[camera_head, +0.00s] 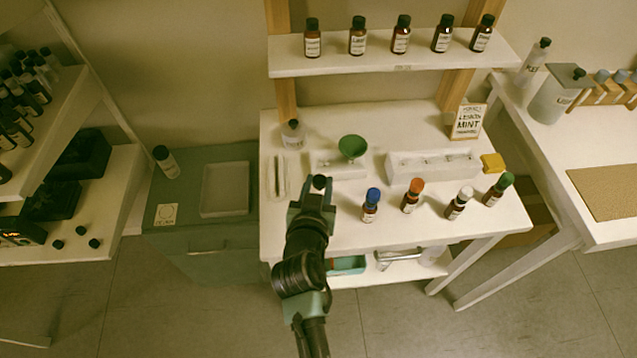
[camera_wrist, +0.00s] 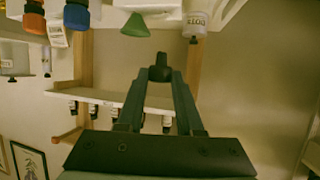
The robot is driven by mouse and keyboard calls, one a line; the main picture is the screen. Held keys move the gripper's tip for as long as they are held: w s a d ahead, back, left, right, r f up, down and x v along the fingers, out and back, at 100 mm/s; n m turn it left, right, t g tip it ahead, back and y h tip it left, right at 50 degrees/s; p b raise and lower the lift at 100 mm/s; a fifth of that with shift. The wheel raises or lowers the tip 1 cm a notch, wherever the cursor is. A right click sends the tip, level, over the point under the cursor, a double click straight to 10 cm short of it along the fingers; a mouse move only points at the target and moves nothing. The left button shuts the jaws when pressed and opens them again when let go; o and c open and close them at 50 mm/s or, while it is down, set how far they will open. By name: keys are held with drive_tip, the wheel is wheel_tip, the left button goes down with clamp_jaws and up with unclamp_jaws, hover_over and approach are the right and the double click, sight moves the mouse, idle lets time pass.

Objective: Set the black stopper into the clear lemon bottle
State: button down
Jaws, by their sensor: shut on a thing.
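My gripper (camera_head: 312,194) is shut on a small black stopper (camera_head: 319,182), held up over the front left of the white table. In the wrist view the stopper (camera_wrist: 160,68) sits between the fingertips (camera_wrist: 160,78). A clear bottle (camera_head: 292,137) with a pale label stands at the table's back left, behind my gripper and apart from it. Its mouth looks dark. A pale labelled bottle (camera_wrist: 195,20) shows upside down at the top of the wrist view, probably the same one. I cannot read lemon on either label.
A green funnel (camera_head: 352,147) stands right of the clear bottle. Bottles with blue (camera_head: 371,205), orange (camera_head: 413,196), white and green caps line the table's front right. A white rack (camera_head: 432,166) lies behind them. Brown bottles stand on the shelf (camera_head: 390,65) above.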

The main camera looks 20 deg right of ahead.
drive_tip(key=shift+f+b, duration=2.35)
drive_tip(key=shift+f, duration=0.3)
drive_tip(key=shift+f+b, duration=1.5)
drive_tip(key=shift+b, duration=0.5)
drive_tip(key=shift+c, duration=2.4)
unclamp_jaws()
drive_tip(key=shift+r, duration=0.1)
drive_tip(key=v, duration=1.3)
drive_tip(key=shift+b, duration=0.3)
